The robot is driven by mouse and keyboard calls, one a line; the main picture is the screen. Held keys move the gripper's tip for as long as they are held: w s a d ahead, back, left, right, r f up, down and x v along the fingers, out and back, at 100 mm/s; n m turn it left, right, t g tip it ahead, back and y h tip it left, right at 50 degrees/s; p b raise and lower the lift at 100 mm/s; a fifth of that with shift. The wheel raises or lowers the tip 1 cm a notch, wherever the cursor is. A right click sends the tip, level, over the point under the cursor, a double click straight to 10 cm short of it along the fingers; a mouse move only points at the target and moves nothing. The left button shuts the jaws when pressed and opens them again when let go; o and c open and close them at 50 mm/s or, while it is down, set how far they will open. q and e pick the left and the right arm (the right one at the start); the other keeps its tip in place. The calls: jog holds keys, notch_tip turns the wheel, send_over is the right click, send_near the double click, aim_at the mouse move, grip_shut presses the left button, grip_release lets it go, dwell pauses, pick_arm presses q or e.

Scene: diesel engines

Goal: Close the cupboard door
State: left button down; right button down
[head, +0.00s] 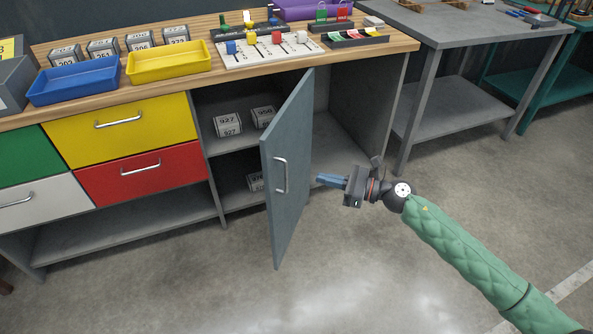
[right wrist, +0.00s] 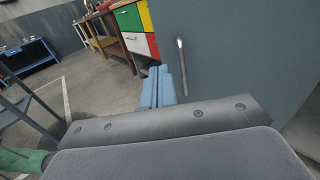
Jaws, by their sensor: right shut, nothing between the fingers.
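The grey-blue cupboard door (head: 289,172) stands wide open, swung out from the workbench. My right gripper (head: 322,179) is shut and empty, just right of the door at about handle height. In the right wrist view its blue fingers (right wrist: 158,88) are together, with the door (right wrist: 235,60) and a handle (right wrist: 181,66) beyond them. I cannot tell whether the fingertips touch the door. My left gripper is not in view.
The wooden benchtop (head: 110,97) carries a blue tray (head: 74,82), a yellow tray (head: 168,62) and a white board (head: 270,51). A grey table (head: 460,28) stands at the right. The floor (head: 350,270) before the door is clear.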

jog(key=p, duration=0.2)
send_near(269, 164)
jog(key=x, duration=0.5)
jog(key=shift+a+r, duration=0.1)
jog(key=shift+x, duration=0.8)
jog(key=shift+a, duration=0.1)
jog(key=shift+p, duration=0.3)
